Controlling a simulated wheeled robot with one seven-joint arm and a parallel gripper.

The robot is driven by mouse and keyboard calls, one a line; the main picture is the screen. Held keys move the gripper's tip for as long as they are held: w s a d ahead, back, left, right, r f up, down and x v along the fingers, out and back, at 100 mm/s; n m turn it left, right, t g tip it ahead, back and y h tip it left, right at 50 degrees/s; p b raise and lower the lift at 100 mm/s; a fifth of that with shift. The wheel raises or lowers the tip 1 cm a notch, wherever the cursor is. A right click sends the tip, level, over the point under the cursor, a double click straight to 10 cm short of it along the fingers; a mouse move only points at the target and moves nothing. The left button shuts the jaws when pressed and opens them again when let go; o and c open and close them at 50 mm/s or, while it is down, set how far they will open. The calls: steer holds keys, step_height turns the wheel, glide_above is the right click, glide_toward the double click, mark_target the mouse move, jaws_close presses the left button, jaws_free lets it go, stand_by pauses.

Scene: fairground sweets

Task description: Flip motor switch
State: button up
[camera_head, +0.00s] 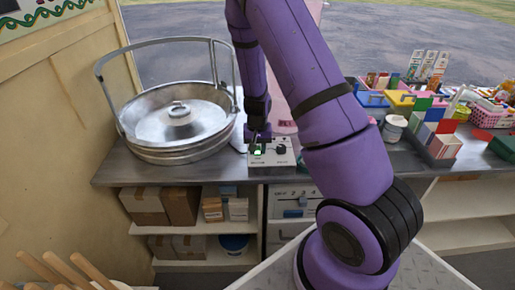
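A small grey control box (272,157) sits on the metal counter, to the right of the round metal machine. Its top carries a lit green switch (257,153) on the left and a dark knob (281,149) on the right. My purple arm reaches over the counter, and my gripper (256,141) points down right at the green switch. The fingertips are dark and very small here, so I cannot tell whether they touch the switch or how far apart they are. Which switch is labelled motor is too small to read.
The metal machine with a wide bowl (140,120) and upright handles stands left of the box. A pink item (285,126) is behind it. Colourful boxes and a pink basket (487,115) crowd the right counter. Shelves below hold cardboard boxes (181,205). Wooden sticks (62,268) stand at lower left.

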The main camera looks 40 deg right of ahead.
steer(key=c, duration=0.4)
steer(key=shift+w, duration=0.1)
steer(key=shift+w+d+r+g+y, duration=0.1)
steer(key=shift+g+y, duration=0.3)
steer(key=shift+g, duration=0.2)
steer(key=shift+w+d+g+y, duration=0.1)
steer(key=shift+g+y, duration=0.3)
steer(key=shift+g, duration=0.2)
steer(key=o, duration=0.9)
